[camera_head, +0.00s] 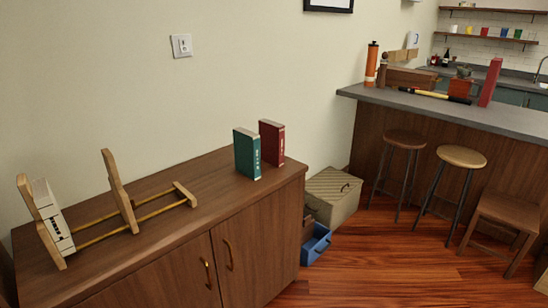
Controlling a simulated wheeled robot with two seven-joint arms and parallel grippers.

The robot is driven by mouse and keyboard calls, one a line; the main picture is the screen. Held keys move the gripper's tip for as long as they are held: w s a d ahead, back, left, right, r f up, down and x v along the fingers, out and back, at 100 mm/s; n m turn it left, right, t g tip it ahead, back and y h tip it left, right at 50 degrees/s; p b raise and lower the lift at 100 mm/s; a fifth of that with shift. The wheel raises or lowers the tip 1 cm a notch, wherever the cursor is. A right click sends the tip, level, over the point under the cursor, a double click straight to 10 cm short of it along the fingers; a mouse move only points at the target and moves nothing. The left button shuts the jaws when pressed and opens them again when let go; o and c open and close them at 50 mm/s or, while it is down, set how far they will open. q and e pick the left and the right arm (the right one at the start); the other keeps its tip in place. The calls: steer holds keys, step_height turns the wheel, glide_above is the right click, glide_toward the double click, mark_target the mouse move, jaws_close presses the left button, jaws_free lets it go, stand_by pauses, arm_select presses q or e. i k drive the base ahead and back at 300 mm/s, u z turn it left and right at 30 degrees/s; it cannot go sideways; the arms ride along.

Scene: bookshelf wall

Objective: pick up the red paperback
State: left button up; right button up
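A dark red book (272,142) stands upright on the right end of a wooden cabinet top (205,165), behind and to the right of a green book (247,153). The green book hides part of its left side. A taller bright red, book-like object (490,83) stands on the grey counter (445,107) at the far right. I cannot tell which of the two red things is the paperback. Neither of my grippers is in view.
A wooden rail book rack (127,205) on the cabinet holds a white book (52,217) at its left end. Right of the cabinet are a woven box (332,195) and a blue bin (316,245). Stools (460,157) and a chair (505,215) stand before the counter.

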mark_target(272, 134)
steer(key=z, duration=0.7)
steer(key=i, duration=0.8)
steer(key=z, duration=0.4)
steer(key=i, duration=0.9)
steer(key=u, duration=0.4)
